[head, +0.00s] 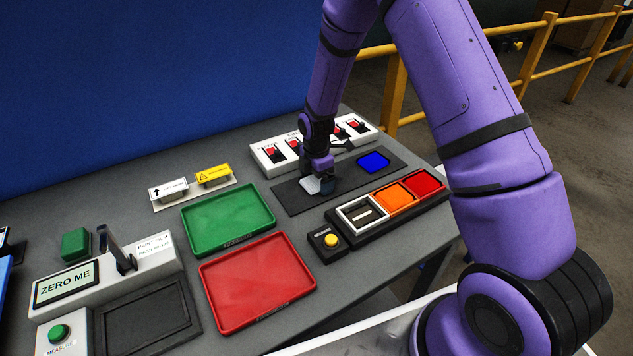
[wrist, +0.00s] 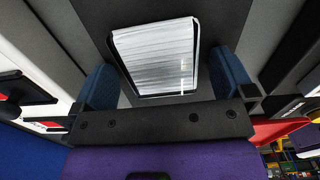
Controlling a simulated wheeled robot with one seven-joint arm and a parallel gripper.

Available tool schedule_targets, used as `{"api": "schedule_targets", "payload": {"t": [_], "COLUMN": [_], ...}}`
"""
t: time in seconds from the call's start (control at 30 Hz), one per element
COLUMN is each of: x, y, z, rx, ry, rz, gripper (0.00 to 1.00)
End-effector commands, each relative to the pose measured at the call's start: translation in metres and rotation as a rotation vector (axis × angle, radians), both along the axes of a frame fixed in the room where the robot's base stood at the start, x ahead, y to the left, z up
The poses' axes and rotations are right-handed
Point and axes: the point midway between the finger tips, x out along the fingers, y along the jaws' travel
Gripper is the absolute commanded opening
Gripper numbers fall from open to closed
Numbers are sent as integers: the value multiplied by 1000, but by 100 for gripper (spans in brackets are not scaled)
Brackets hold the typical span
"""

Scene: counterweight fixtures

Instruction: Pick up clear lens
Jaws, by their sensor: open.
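The clear lens (head: 311,186) is a small pale square on the dark mat (head: 290,197), partly hidden by my gripper (head: 320,184) in the head view. In the wrist view the clear lens (wrist: 155,52) is a whitish, streaked square with a dark rim. It lies between the two blue fingers of my gripper (wrist: 162,76), which are open on either side of it. I see a gap at each side, so the fingers do not appear to grip it. A blue lens (head: 373,162) lies farther right on the same mat.
A white switch panel (head: 262,158) stands close behind my gripper. In front is a black holder (head: 342,233) with orange (head: 394,199) and red (head: 424,183) squares.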

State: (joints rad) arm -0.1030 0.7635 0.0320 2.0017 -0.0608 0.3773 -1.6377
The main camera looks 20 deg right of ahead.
Motion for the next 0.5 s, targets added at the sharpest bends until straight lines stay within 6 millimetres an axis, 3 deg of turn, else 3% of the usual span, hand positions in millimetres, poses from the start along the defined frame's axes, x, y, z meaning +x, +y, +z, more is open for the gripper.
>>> {"api": "schedule_targets", "payload": {"t": [0.13,0.33,0.5], "x": [0,0,0], "y": [0,0,0], "z": [1,1,1], "rx": [0,0,0], "ry": [0,0,0], "rz": [-1,-1,-1], "gripper": [100,54,51]}}
